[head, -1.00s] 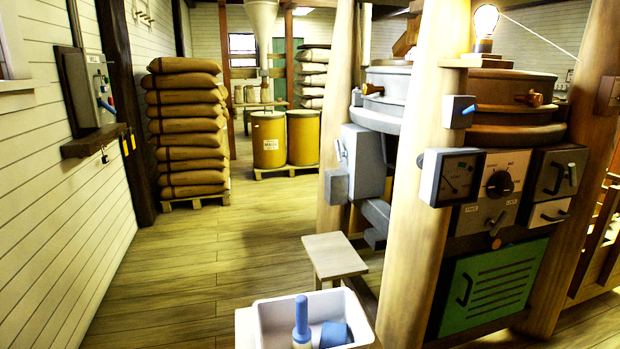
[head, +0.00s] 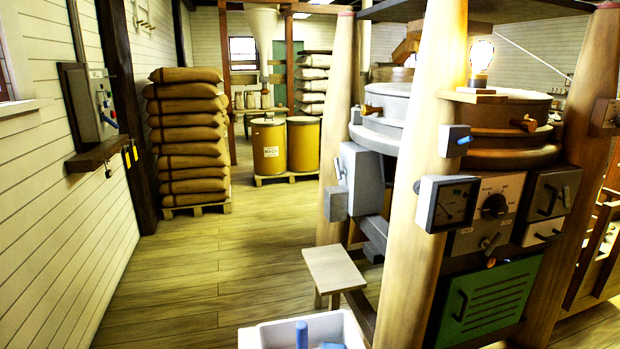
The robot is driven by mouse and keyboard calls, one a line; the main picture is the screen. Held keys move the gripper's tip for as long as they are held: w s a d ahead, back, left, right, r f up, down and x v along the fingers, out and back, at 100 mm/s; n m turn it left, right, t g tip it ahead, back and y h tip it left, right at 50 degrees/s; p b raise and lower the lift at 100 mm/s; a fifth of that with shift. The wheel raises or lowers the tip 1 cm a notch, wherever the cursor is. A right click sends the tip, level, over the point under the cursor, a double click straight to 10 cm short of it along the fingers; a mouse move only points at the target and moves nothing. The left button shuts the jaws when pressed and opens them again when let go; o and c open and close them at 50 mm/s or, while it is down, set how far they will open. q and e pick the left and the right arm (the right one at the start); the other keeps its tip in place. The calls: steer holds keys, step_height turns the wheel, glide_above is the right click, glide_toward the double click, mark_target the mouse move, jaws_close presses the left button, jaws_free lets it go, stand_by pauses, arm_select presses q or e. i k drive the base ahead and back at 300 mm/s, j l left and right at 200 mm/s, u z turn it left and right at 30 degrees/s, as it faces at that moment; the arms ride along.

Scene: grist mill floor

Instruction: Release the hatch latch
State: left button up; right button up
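A green louvred hatch (head: 492,302) is set low in the front of the mill housing, between two wooden posts, and looks closed. It has a dark handle (head: 460,305) at its left side. Above it a light panel carries a round black knob (head: 495,206) and a small lever (head: 491,241) with labels too small to read. A small orange piece (head: 490,263) sits just above the hatch's top edge. I cannot tell which of these is the latch. Neither of my grippers is in view.
A dial gauge (head: 448,204) and a drawer-like box with handles (head: 552,193) flank the knob. A wooden stool (head: 335,269) and a white bin (head: 258,338) with blue items stand left of the near post (head: 418,240). Stacked sacks (head: 188,140) stand farther back. The left floor is clear.

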mark_target(564, 196)
steer(key=z, duration=1.45)
steer(key=i+l, duration=0.25)
steer(key=i, duration=0.35)
steer(key=i+l+z, duration=0.15)
steer(key=i, duration=0.45)
steer(key=i+l, duration=0.3)
steer(key=i, duration=0.3)
steer(key=i+l+z, duration=0.15)
steer(key=i, duration=0.45)
